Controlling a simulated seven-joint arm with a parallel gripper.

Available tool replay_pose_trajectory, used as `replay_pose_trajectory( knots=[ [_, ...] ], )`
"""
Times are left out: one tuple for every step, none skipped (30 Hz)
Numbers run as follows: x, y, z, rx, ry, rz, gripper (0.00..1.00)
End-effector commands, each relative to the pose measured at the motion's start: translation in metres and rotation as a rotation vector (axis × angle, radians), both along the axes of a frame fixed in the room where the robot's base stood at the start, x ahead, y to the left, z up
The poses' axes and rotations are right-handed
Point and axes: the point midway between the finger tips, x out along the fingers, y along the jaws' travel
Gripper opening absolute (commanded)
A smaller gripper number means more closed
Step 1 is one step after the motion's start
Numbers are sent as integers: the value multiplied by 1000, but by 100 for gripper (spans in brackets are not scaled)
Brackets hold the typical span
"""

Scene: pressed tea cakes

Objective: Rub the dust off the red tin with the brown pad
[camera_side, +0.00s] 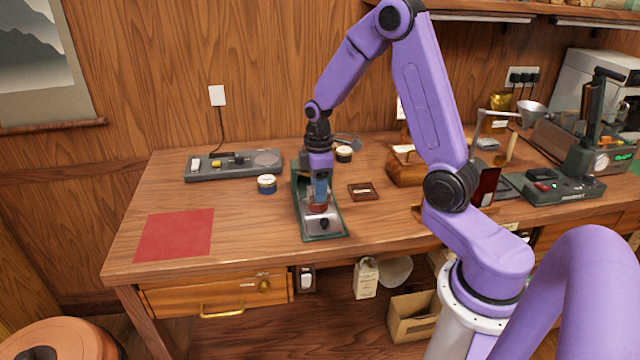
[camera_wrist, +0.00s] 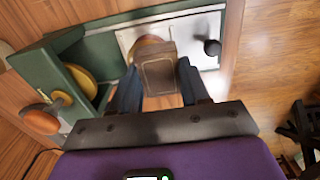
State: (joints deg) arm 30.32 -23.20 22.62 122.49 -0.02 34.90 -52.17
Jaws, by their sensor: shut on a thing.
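My gripper (camera_wrist: 155,85) is shut on a grey-brown rectangular block (camera_wrist: 158,70), which appears to be the brown pad. In the side view my gripper (camera_side: 319,203) points down over a long green stand. The red tin (camera_side: 317,208) shows as a small round red shape right under the fingers, on the stand. In the wrist view a round reddish-brown edge (camera_wrist: 148,43), likely the tin, shows behind the pad. The pad covers most of it. I cannot tell whether pad and tin touch, or see dust.
The green stand (camera_side: 299,190) has a pale metal plate (camera_side: 322,225) with a black knob (camera_wrist: 212,47). A red mat (camera_side: 174,235) lies clear at left.

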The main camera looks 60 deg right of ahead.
Motion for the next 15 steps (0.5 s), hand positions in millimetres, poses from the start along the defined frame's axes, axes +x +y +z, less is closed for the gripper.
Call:
replay_pose_trajectory(
  knots=[
    [3,-4,0,0,0,-2,12],
    [5,-6,0,0,0,-1,12],
    [7,-7,-1,0,0,-1,12],
    [8,-9,-1,0,0,-1,12],
    [10,-10,0,0,-1,-1,12],
    [12,-12,-1,0,0,-1,12],
    [13,-13,-1,0,0,-1,12],
    [14,-15,-1,0,1,-1,12],
    [16,-17,-1,0,0,-1,12],
    [18,-18,-1,0,0,-1,12],
    [17,-18,-1,0,0,1,12],
    [14,-14,-1,0,1,1,12],
    [12,-12,-1,1,2,1,12],
    [10,-10,0,0,1,2,12],
    [8,-8,-1,0,1,2,12]
  ],
)
